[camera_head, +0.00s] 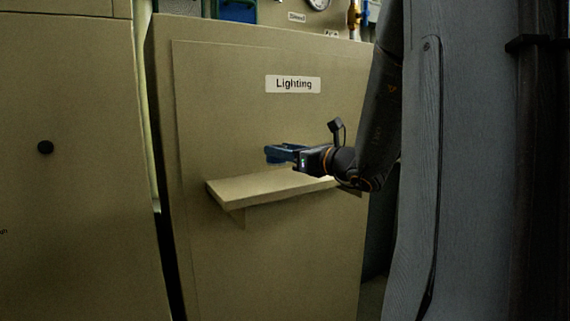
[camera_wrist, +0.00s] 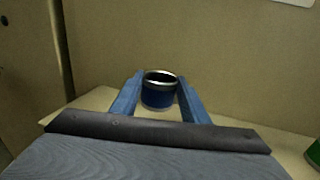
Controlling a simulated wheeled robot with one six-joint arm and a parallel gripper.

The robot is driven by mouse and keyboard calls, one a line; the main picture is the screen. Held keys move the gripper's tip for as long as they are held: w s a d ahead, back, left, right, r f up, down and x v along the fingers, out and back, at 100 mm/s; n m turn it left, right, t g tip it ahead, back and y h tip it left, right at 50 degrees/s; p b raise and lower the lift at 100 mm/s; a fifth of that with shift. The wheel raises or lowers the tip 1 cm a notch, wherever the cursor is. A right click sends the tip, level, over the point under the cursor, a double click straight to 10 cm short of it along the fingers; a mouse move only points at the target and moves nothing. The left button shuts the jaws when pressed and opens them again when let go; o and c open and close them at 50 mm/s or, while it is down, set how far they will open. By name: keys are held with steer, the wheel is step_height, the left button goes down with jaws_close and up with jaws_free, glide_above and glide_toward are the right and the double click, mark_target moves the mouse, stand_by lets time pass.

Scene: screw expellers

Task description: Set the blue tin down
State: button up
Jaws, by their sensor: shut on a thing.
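The blue tin (camera_wrist: 158,93) is a short round tin with a silver rim and a dark top. It is upright between the two blue fingers of my gripper (camera_wrist: 161,100) in the wrist view. My gripper (camera_head: 283,153) is shut on it. In the head view the tin is a small dark blue shape (camera_head: 275,158) at the fingertips, mostly hidden by them. It is over the beige shelf (camera_head: 262,185); a small gap seems to show beneath it in the head view. The shelf also shows around the fingers in the wrist view (camera_wrist: 92,101).
The shelf is fixed to a beige cabinet front with a "Lighting" label (camera_head: 293,84) above it. A green thing (camera_wrist: 314,153) is at the right edge of the wrist view. The left part of the shelf is bare. Another beige cabinet (camera_head: 70,170) stands at the left.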

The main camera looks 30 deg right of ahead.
mark_target(284, 163)
steer(key=shift+f+p, duration=0.3)
steer(key=shift+f, duration=1.65)
steer(key=shift+f, duration=0.15)
steer(key=o, duration=1.1)
steer(key=shift+o, duration=0.2)
steer(key=shift+r, duration=0.25)
steer(key=b+v, duration=0.2)
steer(key=v, duration=1)
steer(key=shift+s+f, duration=0.1)
steer(key=shift+s, duration=0.1)
